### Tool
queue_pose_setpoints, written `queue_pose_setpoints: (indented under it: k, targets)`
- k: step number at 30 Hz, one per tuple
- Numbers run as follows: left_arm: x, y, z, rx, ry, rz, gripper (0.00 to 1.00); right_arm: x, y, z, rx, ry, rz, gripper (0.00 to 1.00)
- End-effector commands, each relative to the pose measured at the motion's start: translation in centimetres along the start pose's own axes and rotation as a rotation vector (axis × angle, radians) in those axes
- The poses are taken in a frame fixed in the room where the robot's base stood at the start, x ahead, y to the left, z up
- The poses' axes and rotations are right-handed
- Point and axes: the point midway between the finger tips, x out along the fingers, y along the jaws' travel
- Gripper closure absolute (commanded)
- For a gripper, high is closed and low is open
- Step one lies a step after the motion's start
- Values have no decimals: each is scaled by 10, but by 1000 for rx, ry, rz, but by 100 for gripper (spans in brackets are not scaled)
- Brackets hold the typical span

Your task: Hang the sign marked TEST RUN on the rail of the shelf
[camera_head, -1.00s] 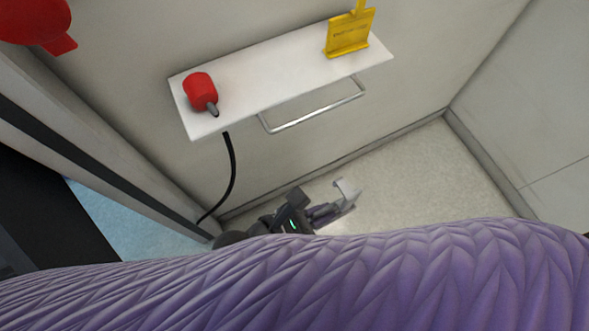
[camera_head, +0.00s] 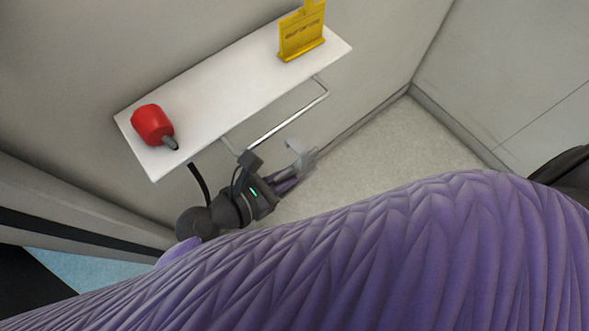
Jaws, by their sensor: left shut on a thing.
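The white shelf (camera_head: 225,85) is fixed to the wall, with a metal rail (camera_head: 290,117) along its front, below the board. My right gripper is not in view.
A yellow sign-like plate (camera_head: 302,38) stands at the shelf's right end; its lettering is unclear. A red object with a grey tip (camera_head: 153,126) lies at the left end. The shelf's middle is clear.

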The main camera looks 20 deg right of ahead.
Motion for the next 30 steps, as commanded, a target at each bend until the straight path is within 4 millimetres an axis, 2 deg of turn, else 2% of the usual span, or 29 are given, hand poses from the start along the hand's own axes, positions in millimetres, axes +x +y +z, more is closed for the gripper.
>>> queue_pose_setpoints:
  k: [15,21,30]
  targets:
    - [1,58,-4,2,1,2,100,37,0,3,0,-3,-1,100]
    - [7,57,-17,-1,0,0,100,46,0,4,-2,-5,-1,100]
    - [8,57,-20,0,0,1,100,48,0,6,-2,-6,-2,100]
